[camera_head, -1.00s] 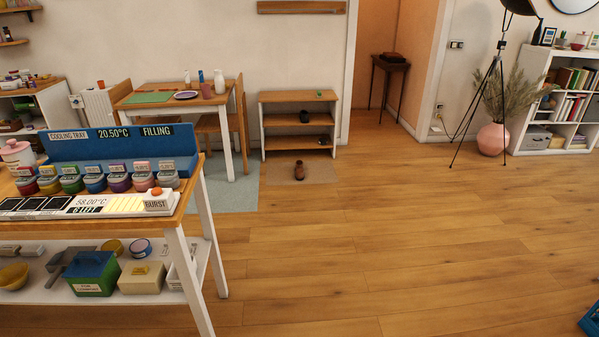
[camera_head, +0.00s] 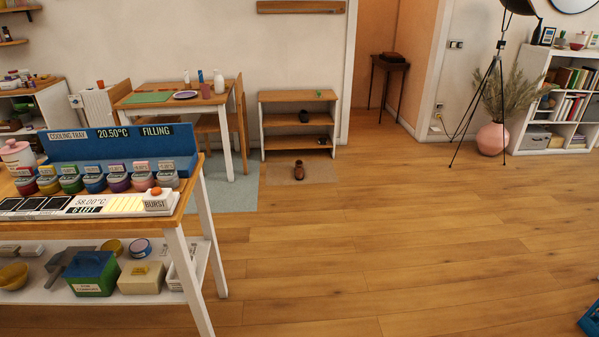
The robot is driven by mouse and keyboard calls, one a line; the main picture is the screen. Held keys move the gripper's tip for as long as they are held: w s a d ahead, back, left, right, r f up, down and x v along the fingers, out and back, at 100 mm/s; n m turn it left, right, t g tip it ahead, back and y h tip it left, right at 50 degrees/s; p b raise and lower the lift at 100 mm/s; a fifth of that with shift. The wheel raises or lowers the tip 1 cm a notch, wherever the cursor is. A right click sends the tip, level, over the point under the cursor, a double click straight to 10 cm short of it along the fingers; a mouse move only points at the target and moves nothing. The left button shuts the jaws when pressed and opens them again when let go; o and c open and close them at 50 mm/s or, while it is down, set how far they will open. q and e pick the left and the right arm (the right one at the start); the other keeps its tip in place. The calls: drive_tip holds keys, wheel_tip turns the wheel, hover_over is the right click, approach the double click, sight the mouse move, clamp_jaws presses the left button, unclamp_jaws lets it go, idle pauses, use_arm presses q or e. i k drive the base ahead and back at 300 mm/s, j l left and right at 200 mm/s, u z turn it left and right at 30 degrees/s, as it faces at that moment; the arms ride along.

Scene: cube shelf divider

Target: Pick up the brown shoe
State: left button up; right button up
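The brown shoe (camera_head: 299,171) is small and far off in the head view. It stands on a thin beige mat (camera_head: 318,174) on the floor, in front of a low white shoe shelf (camera_head: 262,125) with wooden boards. A dark shoe (camera_head: 304,116) is on the middle level of that shelf, and a small dark item (camera_head: 323,140) is on its lower level. Neither of my grippers is in view.
A workbench (camera_head: 203,215) with jars, a panel and boxes fills the left foreground. A dining table (camera_head: 228,93) and chair stand behind it. A tripod lamp (camera_head: 484,100) and bookshelf are at right. The wooden floor (camera_head: 400,245) in the middle is clear.

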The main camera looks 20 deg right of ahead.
sight(298, 173)
drive_tip(key=i+l+z, duration=0.6)
drive_tip(key=i, duration=0.3)
drive_tip(key=i+l, duration=0.15)
drive_tip(key=i, duration=0.35)
drive_tip(key=i+l, duration=0.1)
drive_tip(key=i, duration=0.4)
drive_tip(key=i+l, duration=0.15)
drive_tip(key=i, duration=0.35)
drive_tip(key=i+u, duration=0.1)
drive_tip(key=i, duration=0.45)
drive_tip(key=i+l+u, duration=0.1)
drive_tip(key=i, duration=0.45)
drive_tip(key=i+l+u, duration=0.1)
drive_tip(key=i, duration=0.45)
drive_tip(key=i+l, duration=0.15)
drive_tip(key=i, duration=0.35)
drive_tip(key=i+j, duration=0.15)
drive_tip(key=i, duration=0.4)
drive_tip(key=i+j+u, duration=0.1)
drive_tip(key=i, duration=0.4)
